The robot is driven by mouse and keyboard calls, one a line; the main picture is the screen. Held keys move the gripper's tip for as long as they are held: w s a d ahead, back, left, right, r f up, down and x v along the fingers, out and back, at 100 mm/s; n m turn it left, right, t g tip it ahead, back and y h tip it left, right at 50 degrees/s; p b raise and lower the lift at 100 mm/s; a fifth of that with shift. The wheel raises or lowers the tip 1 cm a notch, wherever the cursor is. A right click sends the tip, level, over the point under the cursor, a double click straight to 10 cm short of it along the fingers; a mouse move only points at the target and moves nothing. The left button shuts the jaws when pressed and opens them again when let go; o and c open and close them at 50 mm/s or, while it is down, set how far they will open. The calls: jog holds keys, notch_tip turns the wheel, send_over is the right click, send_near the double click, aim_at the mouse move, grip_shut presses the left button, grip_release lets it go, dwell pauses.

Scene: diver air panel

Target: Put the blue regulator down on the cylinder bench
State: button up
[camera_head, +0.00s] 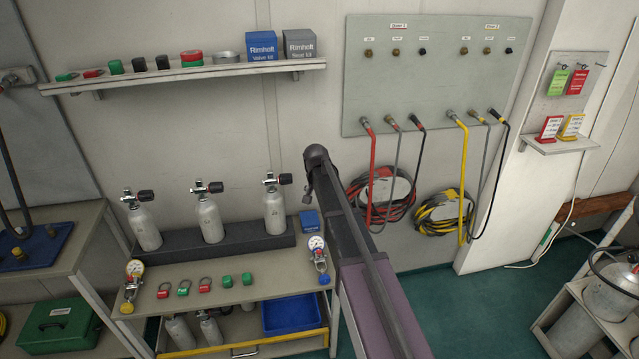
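The cylinder bench (235,291) stands left of centre, with a grey top. A regulator with a white round gauge and a blue knob, the blue regulator (321,262), is at the bench's right front corner. It appears to rest on the top there, close beside my arm; I cannot tell if it is exactly flat. A similar regulator with a yellow knob (130,286) is at the left front corner. My arm reaches up from the bottom right of centre, its dark end in front of the wall.
Three grey cylinders (211,221) stand upright in a dark rack (180,244) at the bench's back. A blue box (309,221) is beside it. A hose panel (435,75) hangs at the right; a shelf (190,75) is above.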

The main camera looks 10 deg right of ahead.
jog(key=shift+r+m+p, duration=0.5)
jog(key=shift+r+p, duration=0.9)
jog(key=shift+r, duration=0.35)
jog(key=s+a+n+g+y, duration=0.1)
jog(key=s+n, duration=0.5)
jog(key=s, duration=2.4)
jog(key=shift+s+f+n+g, duration=0.15)
jog(key=shift+f+n+g, duration=0.1)
jog(key=shift+n+g, duration=0.2)
jog(key=c, duration=0.6)
jog(key=shift+a, duration=0.1)
